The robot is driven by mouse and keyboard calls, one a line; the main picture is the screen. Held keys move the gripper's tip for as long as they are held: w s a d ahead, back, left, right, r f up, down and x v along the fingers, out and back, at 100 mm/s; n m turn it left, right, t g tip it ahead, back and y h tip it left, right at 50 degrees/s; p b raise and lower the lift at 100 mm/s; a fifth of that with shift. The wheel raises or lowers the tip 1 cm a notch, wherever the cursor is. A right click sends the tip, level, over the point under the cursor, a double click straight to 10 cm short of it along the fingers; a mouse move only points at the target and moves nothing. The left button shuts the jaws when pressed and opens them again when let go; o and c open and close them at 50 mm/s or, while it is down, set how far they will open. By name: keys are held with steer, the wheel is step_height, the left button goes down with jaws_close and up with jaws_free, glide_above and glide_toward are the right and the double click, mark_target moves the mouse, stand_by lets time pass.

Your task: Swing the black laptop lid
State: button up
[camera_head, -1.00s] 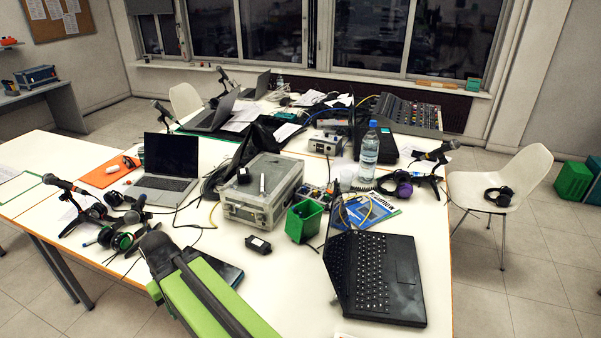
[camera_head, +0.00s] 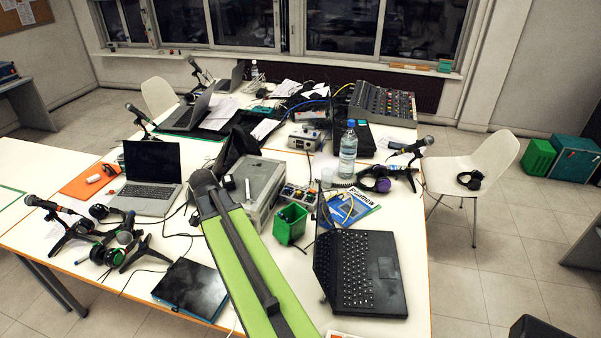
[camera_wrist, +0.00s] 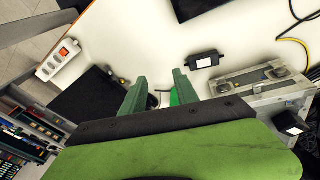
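The black laptop (camera_head: 370,272) stands open at the front right of the white table in the head view. Its keyboard faces up, and its thin lid (camera_head: 321,235) stands steeply along the keyboard's left edge. In the head view my green arm crosses the table left of the laptop; my fingertips cannot be made out.
The green bin (camera_head: 291,223) stands left of the lid. A grey case (camera_head: 258,180) is partly hidden behind my arm. A dark flat tablet (camera_head: 190,288) lies front left. A water bottle (camera_head: 348,153) and blue book (camera_head: 352,207) are behind the laptop.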

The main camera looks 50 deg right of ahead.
steer(key=s+d+r+m+g+p, duration=0.1)
steer(key=s+d+r+m+p, duration=0.2)
steer(key=s+d+r+m, duration=0.2)
steer(key=s+d+r+m+g+p, duration=0.1)
steer(key=s+d+r+m+p, duration=0.2)
steer(key=d, duration=0.9)
steer(key=s+r+m, duration=0.2)
steer(key=s+m, duration=0.1)
steer(key=m, duration=0.1)
steer(key=shift+s+d+r+m+g, duration=0.15)
steer(key=shift+r+m+g, duration=0.1)
steer(key=shift+m+g, duration=0.05)
